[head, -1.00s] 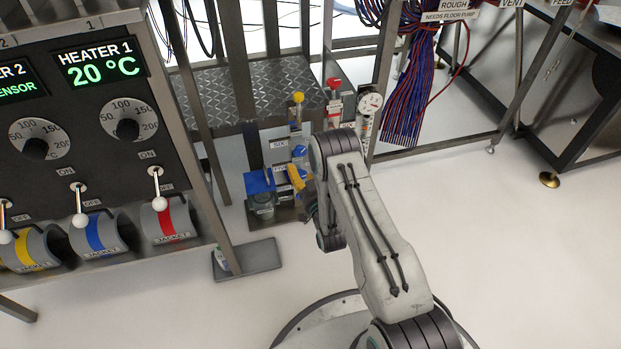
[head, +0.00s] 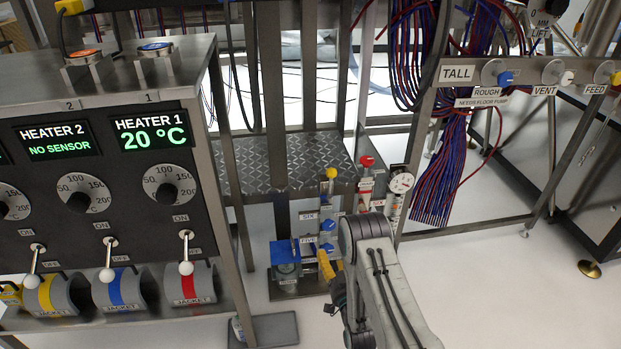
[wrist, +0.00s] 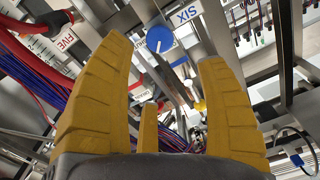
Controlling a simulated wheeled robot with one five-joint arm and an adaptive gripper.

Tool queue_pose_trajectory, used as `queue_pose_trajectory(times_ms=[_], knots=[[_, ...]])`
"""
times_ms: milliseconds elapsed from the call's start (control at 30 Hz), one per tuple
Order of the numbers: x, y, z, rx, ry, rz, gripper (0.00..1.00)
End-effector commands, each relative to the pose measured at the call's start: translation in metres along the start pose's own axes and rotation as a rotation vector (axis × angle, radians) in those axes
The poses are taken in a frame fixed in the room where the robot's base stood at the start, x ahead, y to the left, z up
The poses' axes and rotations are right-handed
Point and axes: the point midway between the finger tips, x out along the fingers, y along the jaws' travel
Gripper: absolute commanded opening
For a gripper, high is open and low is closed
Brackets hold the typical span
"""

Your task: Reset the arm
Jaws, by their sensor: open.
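My arm (head: 385,290) reaches from the lower right toward a low stand of valves in the head view. My gripper (head: 326,264) has yellow fingers and is partly hidden behind my arm. In the wrist view my gripper (wrist: 163,58) is open, with nothing held between its fingers. A round blue knob (wrist: 160,40) beside a label reading SIX shows beyond the gap between the fingers. I see no contact with it. The blue knobs (head: 327,226) on the stand also show in the head view, just above the gripper.
A heater panel (head: 120,225) with dials and switches stands at the left. A blue-topped jar (head: 285,265) is left of my gripper. A gauge (head: 400,182) and a red-topped valve (head: 366,162) stand behind my arm. Bare white floor (head: 480,300) lies to the right.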

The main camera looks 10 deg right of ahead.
Motion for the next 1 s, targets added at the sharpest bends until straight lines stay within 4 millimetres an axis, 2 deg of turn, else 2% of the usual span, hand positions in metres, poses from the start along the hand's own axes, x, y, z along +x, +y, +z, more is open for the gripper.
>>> queue_pose_trajectory(times_ms=[133,267,367,500,667,867,1000], knots=[[0.000,0.000,-0.001,0.000,0.000,0.000,0.66],[0.013,-0.011,-0.036,-0.010,-0.034,0.010,0.66],[0.027,-0.022,-0.075,-0.025,-0.088,0.025,0.66],[0.041,-0.042,-0.141,-0.050,-0.190,0.052,0.66],[0.042,-0.063,-0.214,-0.080,-0.318,0.082,0.66],[0.021,-0.091,-0.306,-0.116,-0.478,0.113,0.66],[-0.007,-0.110,-0.370,-0.140,-0.590,0.132,0.66]])
